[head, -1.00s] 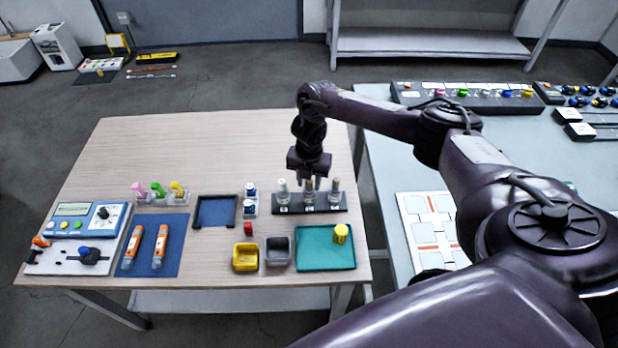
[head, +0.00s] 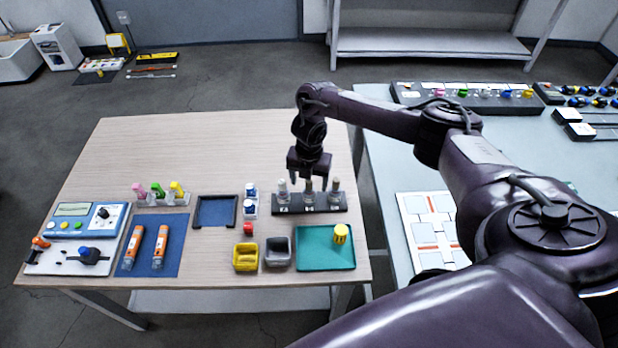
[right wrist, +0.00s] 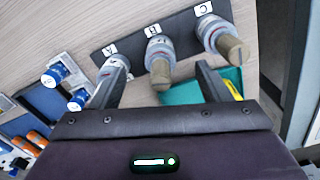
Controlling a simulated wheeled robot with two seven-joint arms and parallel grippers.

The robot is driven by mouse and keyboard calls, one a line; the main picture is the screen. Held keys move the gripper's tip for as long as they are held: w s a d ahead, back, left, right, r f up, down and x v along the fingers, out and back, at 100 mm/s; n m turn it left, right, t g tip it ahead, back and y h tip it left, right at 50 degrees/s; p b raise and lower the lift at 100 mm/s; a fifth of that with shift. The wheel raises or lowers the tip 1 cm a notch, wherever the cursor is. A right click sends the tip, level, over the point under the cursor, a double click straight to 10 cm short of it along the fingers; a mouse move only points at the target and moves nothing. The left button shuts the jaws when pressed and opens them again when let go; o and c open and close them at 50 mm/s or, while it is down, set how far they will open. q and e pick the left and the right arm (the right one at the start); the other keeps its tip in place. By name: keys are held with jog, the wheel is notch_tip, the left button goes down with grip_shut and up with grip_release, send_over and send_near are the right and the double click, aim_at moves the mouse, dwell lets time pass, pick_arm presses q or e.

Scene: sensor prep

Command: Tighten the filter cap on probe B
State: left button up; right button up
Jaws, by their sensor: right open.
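A black rack (head: 328,209) with labels A, B and C holds three upright probes near the right side of the wooden table. Probe B (right wrist: 156,50) is the middle one, with a brown cap (right wrist: 161,74) on its end. Probe A (head: 283,191) is on its left and probe C (head: 334,190) on its right. My right gripper (head: 309,182) is above the rack, pointing down. In the right wrist view its open fingers (right wrist: 161,66) stand either side of probe B's cap, with a visible gap. One finger partly hides probe A. My left gripper is out of view.
Probes A and C stand close to the fingers. A teal tray (head: 312,262) with a yellow cylinder (head: 341,233) lies in front of the rack. Yellow (head: 245,267) and grey (head: 278,262) bins are beside it. The table's back part is clear.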

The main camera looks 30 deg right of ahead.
jog(key=shift+r+p, duration=0.5)
jog(key=shift+r, duration=0.1)
jog(key=shift+r+p, duration=2.5)
jog(key=shift+r, duration=0.5)
jog(key=shift+f, duration=0.1)
